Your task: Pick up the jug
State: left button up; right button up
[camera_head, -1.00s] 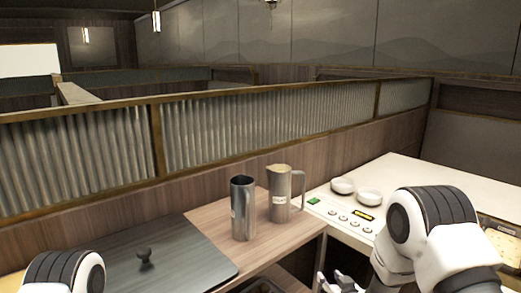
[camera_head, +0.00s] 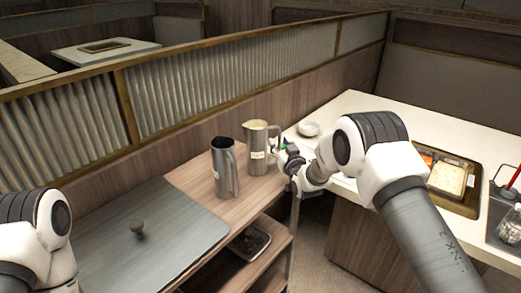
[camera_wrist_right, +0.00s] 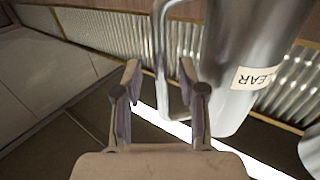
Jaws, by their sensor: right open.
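Two steel jugs stand on the wooden counter. The right-hand jug (camera_head: 257,151) is lighter, has a pale label, and its handle faces right. The darker jug (camera_head: 225,170) stands just left of it, also with a handle on its right. My right gripper (camera_head: 287,155) is beside the right-hand jug's handle. In the right wrist view, my open right gripper (camera_wrist_right: 159,80) faces the handle of a jug (camera_wrist_right: 245,60) whose label reads "CLEAR". My left gripper is out of view.
A dark board with a knob (camera_head: 137,228) covers the counter at left. A ribbed partition (camera_head: 215,85) runs behind the jugs. A white bowl (camera_head: 308,128) sits on the pale counter at right. A lower shelf (camera_head: 250,243) holds a dark tray.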

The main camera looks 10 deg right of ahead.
grip_shut()
jog(key=shift+r, duration=0.1)
